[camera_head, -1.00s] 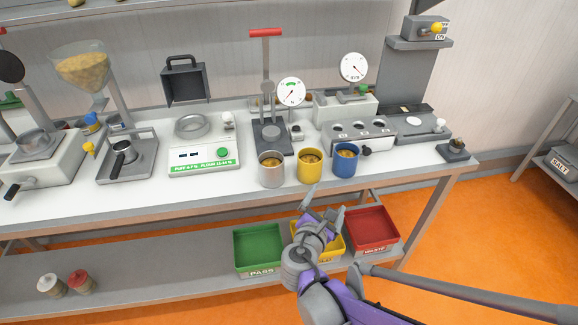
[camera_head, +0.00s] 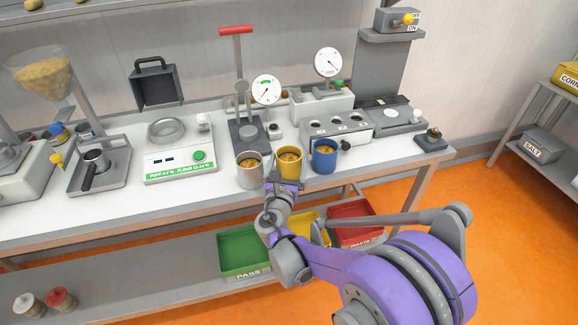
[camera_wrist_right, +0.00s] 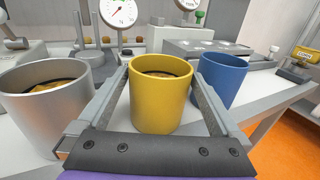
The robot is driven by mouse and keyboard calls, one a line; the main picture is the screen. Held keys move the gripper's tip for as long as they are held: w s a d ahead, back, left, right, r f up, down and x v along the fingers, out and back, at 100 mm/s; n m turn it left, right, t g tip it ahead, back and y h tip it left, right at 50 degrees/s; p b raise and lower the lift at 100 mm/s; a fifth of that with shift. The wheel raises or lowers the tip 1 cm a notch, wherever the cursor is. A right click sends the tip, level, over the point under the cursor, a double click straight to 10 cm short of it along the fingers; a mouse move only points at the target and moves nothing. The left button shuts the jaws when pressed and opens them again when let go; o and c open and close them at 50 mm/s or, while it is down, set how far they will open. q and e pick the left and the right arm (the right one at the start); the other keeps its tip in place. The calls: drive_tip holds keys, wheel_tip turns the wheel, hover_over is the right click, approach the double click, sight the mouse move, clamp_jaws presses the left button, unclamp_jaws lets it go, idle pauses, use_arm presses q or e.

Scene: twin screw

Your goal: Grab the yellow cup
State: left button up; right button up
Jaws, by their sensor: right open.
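The yellow cup (camera_head: 289,164) stands upright near the front edge of the table, between a silver cup and a blue cup. It has a brown filling. In the right wrist view the yellow cup (camera_wrist_right: 161,98) sits between the two spread fingers of my right gripper (camera_wrist_right: 160,95). In the head view my right gripper (camera_head: 285,168) is at the cup, one finger on each side. It is open. I cannot tell whether either finger touches the cup. My left gripper is out of view.
The silver cup (camera_head: 249,170) is close on the left and the blue cup (camera_head: 324,157) close on the right. Behind stand a press with a red handle (camera_head: 236,30) and a block with holes (camera_head: 338,127). A green tray (camera_head: 243,252) and red tray (camera_head: 352,232) lie on the shelf below.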

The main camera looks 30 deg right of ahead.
drive_tip(key=shift+x, duration=1.05)
drive_tip(key=shift+s, duration=0.1)
drive_tip(key=shift+c, duration=0.3)
drive_tip(key=c, duration=1.1)
